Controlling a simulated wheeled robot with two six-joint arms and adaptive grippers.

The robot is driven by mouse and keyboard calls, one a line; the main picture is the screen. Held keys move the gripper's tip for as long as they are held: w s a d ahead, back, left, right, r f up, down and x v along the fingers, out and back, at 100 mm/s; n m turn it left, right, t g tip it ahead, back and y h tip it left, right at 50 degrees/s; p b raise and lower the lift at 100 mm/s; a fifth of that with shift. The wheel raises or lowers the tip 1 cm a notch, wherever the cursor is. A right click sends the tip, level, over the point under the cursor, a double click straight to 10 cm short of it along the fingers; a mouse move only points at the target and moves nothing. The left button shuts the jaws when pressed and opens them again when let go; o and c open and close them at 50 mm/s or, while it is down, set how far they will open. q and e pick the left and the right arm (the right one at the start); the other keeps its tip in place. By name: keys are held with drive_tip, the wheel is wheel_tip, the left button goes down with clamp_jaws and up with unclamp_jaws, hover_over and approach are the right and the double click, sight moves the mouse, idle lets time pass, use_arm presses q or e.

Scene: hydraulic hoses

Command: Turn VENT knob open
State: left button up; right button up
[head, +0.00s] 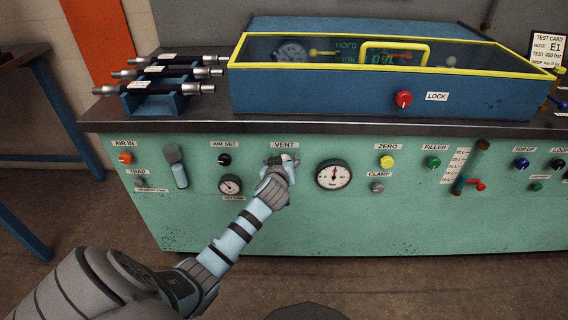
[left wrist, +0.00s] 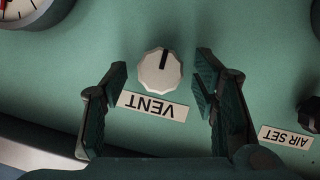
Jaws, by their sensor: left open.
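The VENT knob (left wrist: 160,72) is a pale, faceted knob with a dark pointer line, on the green panel above its upside-down VENT label (left wrist: 152,106) in the left wrist view. My left gripper (left wrist: 162,75) is open, with one finger on each side of the knob and visible gaps between. In the head view my left gripper (head: 281,163) is at the panel just under the VENT label (head: 285,145) and hides the knob. My right gripper is not in view.
A pressure gauge (head: 333,174) sits right of the gripper. The AIR SET knob (head: 224,160) and a smaller gauge (head: 230,184) sit to its left. The bench top edge (head: 330,127) juts out above. A blue case (head: 300,99) with a yellow-framed lid stands on it.

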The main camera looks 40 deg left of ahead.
use_arm(q)
drive_tip(key=c, duration=1.2)
drive_tip(key=shift+o, duration=0.2)
